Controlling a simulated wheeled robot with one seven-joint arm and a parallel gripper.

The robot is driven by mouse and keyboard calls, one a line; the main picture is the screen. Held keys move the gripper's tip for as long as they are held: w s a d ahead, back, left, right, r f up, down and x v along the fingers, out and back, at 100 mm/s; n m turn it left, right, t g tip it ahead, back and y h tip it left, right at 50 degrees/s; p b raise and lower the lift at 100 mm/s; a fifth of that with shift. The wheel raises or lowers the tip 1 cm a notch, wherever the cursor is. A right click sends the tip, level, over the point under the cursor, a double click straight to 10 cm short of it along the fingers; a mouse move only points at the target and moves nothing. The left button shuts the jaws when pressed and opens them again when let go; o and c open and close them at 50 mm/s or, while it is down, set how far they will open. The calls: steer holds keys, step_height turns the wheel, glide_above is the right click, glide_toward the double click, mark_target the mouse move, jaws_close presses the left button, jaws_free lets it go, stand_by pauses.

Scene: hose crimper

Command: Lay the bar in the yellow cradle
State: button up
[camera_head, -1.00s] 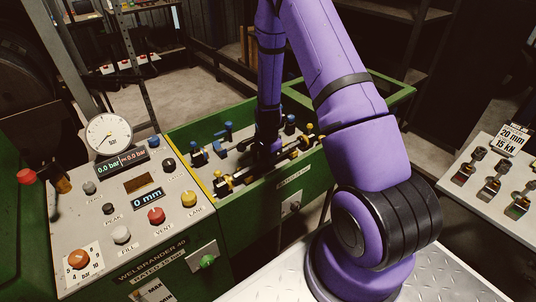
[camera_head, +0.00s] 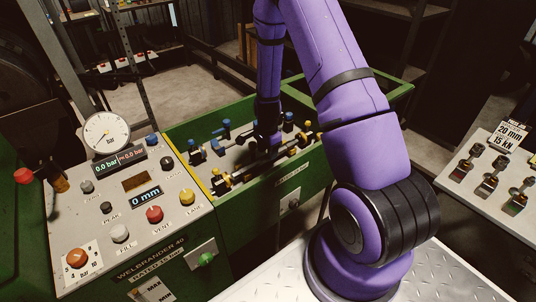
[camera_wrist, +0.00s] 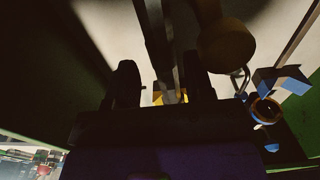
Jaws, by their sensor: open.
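A dark bar (camera_head: 234,177) lies lengthwise at the front of the green-sided bench, running from lower left to upper right. Yellow cradle parts (camera_head: 217,173) show near its left end. More yellow shows near its right end. My gripper (camera_head: 267,145) points down over the bar's middle. In the wrist view, my gripper (camera_wrist: 160,88) is open, its two dark fingers apart. A long dark strip, likely the bar (camera_wrist: 158,40), runs between them, with a yellow patch (camera_wrist: 158,97) at its lower end. Dark shadow hides whether the fingers touch it, and how fully it is seated.
Blue holders (camera_head: 223,130) stand behind the bar on the bench. A control panel (camera_head: 125,205) with gauge and buttons is at left. A white table (camera_head: 500,215) with metal fittings is at right. The green bench wall (camera_head: 260,215) rises in front.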

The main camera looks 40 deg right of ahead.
step_height(320, 180, up, 9)
stand_by(0.3)
steer(key=shift+f, duration=0.15)
stand_by(0.4)
steer(key=s+a+r+n+t, duration=0.1)
steer(key=s+a+r+n, duration=0.2)
steer(key=r, duration=0.5)
steer(key=s+a+r+n+t, duration=0.1)
steer(key=s+a+r+n, duration=0.15)
steer(key=r, duration=0.55)
steer(key=s+a+r+n+t, duration=0.1)
steer(key=s+a+r+n, duration=0.15)
steer(key=r, duration=0.65)
steer(key=s+a+r+n+t, duration=0.1)
steer(key=s+r+n, duration=0.3)
steer(key=s, duration=0.5)
steer(key=s+a+r+n+t, duration=0.1)
steer(key=s+a+r+n, duration=0.3)
steer(key=s, duration=0.5)
step_height(320, 180, up, 3)
steer(key=shift+a+f+n, duration=0.1)
steer(key=shift+a+n, duration=0.05)
steer(key=shift+n, duration=0.65)
